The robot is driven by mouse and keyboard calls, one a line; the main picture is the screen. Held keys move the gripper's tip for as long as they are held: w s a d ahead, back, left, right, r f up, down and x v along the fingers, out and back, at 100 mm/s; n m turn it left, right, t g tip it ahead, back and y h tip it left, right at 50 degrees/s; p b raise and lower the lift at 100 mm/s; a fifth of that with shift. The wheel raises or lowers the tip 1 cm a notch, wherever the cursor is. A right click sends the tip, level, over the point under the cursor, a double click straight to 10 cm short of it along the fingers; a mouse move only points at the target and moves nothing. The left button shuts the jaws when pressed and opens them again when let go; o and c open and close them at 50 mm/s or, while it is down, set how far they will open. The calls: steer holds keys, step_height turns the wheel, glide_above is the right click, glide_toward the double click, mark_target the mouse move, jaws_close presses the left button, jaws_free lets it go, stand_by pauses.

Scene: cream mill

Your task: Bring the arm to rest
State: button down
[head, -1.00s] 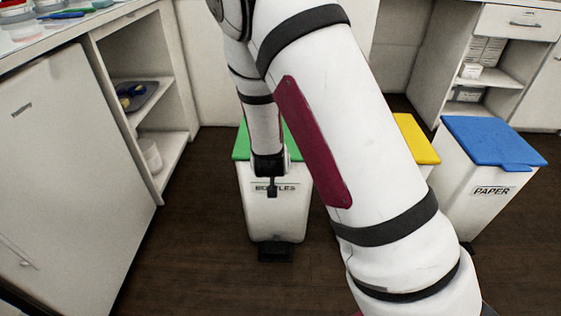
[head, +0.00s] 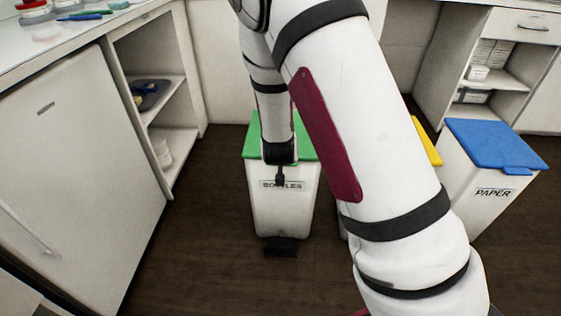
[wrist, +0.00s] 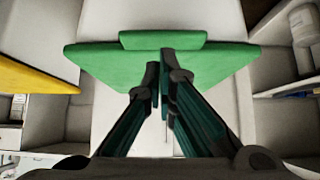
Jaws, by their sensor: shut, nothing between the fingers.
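My gripper (head: 280,177) hangs at the end of my white arm, in front of the bottles bin (head: 285,205) in the head view. In the wrist view my gripper (wrist: 159,75) has its two dark fingers together, with nothing between them. The bin's green lid (wrist: 110,62) is behind the fingertips there and looks closed. I cannot tell how far the fingers are from the bin. My arm's upper links cross the middle of the head view and hide part of the bins behind.
A yellow-lidded bin (head: 428,143) is partly hidden behind my arm. A blue-lidded paper bin (head: 490,190) stands to the right. A white cabinet (head: 80,170) with an open shelf unit and a worktop (head: 75,37) is at the left.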

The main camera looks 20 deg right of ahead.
steer(key=s+a+f+p, duration=0.1)
steer(key=s+a+f, duration=0.3)
steer(key=s, duration=0.4)
steer(key=s+a+r+n+g+y, duration=0.1)
steer(key=s+a+r+g+y, duration=0.15)
steer(key=s+r, duration=0.5)
steer(key=s+a+r+n+g+y, duration=0.1)
steer(key=s+a+r+g+y, duration=0.2)
steer(key=r, duration=0.8)
steer(key=s+d+r+n+g+h, duration=0.15)
steer(key=s+r, duration=0.25)
steer(key=s, duration=0.5)
steer(key=s+d+r, duration=0.3)
steer(key=s, duration=0.5)
steer(key=s+d+r+n+g, duration=0.15)
steer(key=s+r, duration=0.25)
steer(key=s, duration=0.5)
step_height(320, 180, up, 32)
steer(key=t+p, duration=0.4)
steer(key=p, duration=2.6)
steer(key=shift+d+p, duration=0.3)
steer(key=shift+p, duration=0.1)
steer(key=shift+r+t, duration=0.1)
steer(key=shift+t, duration=0.15)
